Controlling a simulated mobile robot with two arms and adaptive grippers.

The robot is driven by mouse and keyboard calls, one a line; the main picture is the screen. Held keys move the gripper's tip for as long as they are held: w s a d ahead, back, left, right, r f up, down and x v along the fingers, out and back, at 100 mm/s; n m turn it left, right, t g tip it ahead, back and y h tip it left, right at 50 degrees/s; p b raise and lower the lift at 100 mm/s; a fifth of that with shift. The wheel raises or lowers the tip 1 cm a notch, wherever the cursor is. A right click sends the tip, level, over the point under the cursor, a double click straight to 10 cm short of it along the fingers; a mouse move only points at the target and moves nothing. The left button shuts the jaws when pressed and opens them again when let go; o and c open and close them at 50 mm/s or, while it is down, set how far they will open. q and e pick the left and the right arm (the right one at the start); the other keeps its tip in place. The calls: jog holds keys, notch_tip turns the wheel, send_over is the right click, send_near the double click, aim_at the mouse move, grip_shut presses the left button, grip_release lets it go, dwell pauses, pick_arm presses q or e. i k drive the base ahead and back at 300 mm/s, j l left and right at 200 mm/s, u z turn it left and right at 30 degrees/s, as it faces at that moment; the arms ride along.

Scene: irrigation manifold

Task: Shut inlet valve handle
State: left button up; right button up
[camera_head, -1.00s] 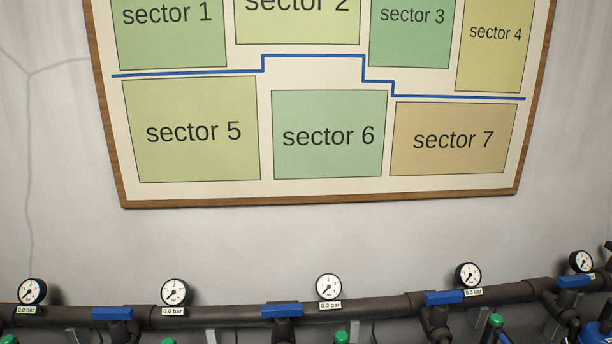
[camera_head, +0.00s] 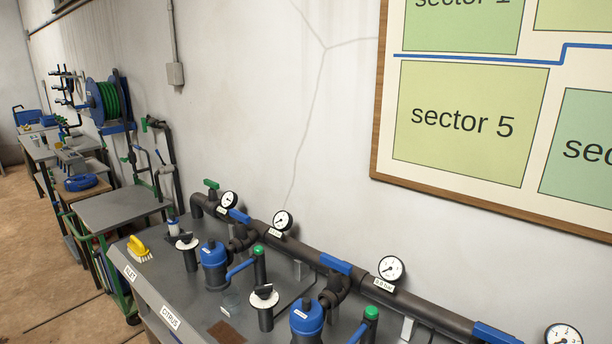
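The dark manifold pipe (camera_head: 310,257) runs along the wall at the back of a grey bench. A small green handle (camera_head: 211,184) sits at the pipe's far left end, above its bend; no label marks it as the inlet valve. Blue lever handles sit along the pipe, one at the left (camera_head: 240,216), one in the middle (camera_head: 335,264) and one at the lower right (camera_head: 496,334). They lie roughly along the pipe. Neither of my grippers is in view.
Round gauges, one near the middle (camera_head: 390,268), stand along the pipe. Blue-topped filters (camera_head: 307,316) and a yellow brush (camera_head: 138,247) are on the bench (camera_head: 160,274). A lower grey table (camera_head: 120,207) and hose reel (camera_head: 108,103) stand further left. Floor (camera_head: 40,240) is open at left.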

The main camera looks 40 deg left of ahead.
aim_at(213, 186)
jog(key=u, duration=2)
jog(key=i+j, duration=0.15)
jog(key=j, duration=0.15)
jog(key=i+j, duration=0.15)
jog(key=j, duration=0.15)
jog(key=i+j, duration=0.15)
jog(key=j, duration=0.2)
jog(key=i+j, duration=0.2)
jog(key=j+z, duration=0.05)
jog(key=j, duration=0.05)
